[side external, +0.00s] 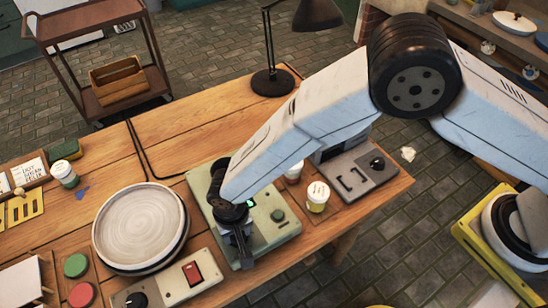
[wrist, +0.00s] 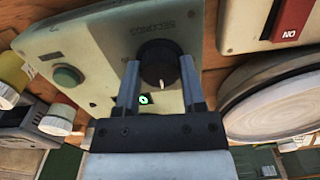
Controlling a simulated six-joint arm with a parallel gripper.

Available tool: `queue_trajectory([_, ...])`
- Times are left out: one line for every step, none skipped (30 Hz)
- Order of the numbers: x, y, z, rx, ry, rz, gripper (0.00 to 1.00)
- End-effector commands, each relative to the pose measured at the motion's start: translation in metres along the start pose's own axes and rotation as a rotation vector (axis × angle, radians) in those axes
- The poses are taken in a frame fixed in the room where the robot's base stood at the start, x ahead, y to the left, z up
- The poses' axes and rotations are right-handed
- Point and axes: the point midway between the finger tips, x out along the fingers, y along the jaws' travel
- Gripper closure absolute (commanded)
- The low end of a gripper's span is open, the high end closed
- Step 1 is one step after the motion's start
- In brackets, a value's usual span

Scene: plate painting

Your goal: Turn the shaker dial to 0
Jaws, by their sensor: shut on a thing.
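The pale green shaker (side external: 275,242) sits on the wooden table, partly hidden by my arm in the side view. In the wrist view, its panel (wrist: 95,55) carries a round black dial (wrist: 160,55) beside upside-down lettering that seems to read SECONDS. The dial's white pointer mark faces the bottom of the picture. My gripper (wrist: 158,72) has one finger on each side of the dial and is shut on it. A small display with a green glowing figure (wrist: 144,99) shows just below the dial. In the side view my gripper (side external: 242,252) points down at the shaker's front; the dial is hidden there.
A green button (wrist: 67,76) is on the shaker panel. A box with a red switch (side external: 192,272) and a round plate (side external: 140,228) stand close to the left. White-lidded jars (side external: 317,198) and a grey device (side external: 362,178) stand right.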

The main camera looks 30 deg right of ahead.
Motion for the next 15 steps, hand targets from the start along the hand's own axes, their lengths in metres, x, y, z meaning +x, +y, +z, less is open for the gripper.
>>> queue_trajectory([0.0004, 0.0004, -0.0004, -0.045, 0.001, 0.000, 1.00])
queue_trajectory([0.0004, 0.0004, -0.0005, -0.073, 0.001, 0.000, 1.00])
queue_trajectory([0.0004, 0.0004, -0.0005, -0.112, 0.001, 0.000, 1.00])
queue_trajectory([0.0004, 0.0005, -0.0005, -0.140, 0.001, 0.000, 1.00])
queue_trajectory([0.0004, 0.0005, -0.0005, -0.168, 0.001, 0.000, 1.00])
queue_trajectory([0.0004, 0.0005, -0.0005, -0.207, 0.001, 0.000, 1.00])
queue_trajectory([0.0005, 0.0005, -0.0005, -0.235, 0.001, 0.000, 1.00])
queue_trajectory([0.0005, 0.0005, -0.0006, -0.263, 0.001, 0.000, 1.00])
queue_trajectory([0.0005, 0.0005, -0.0006, -0.302, 0.001, 0.000, 1.00])
queue_trajectory([0.0005, 0.0005, -0.0006, -0.330, 0.001, 0.000, 1.00])
queue_trajectory([0.0005, 0.0006, -0.0006, -0.358, 0.001, 0.000, 1.00])
queue_trajectory([0.0005, 0.0006, -0.0006, -0.397, 0.001, 0.000, 1.00])
queue_trajectory([0.0005, 0.0006, -0.0006, -0.425, 0.001, 0.000, 1.00])
queue_trajectory([0.0005, 0.0006, -0.0006, -0.453, 0.001, 0.000, 1.00])
queue_trajectory([0.0005, 0.0006, -0.0006, -0.491, 0.001, 0.000, 1.00])
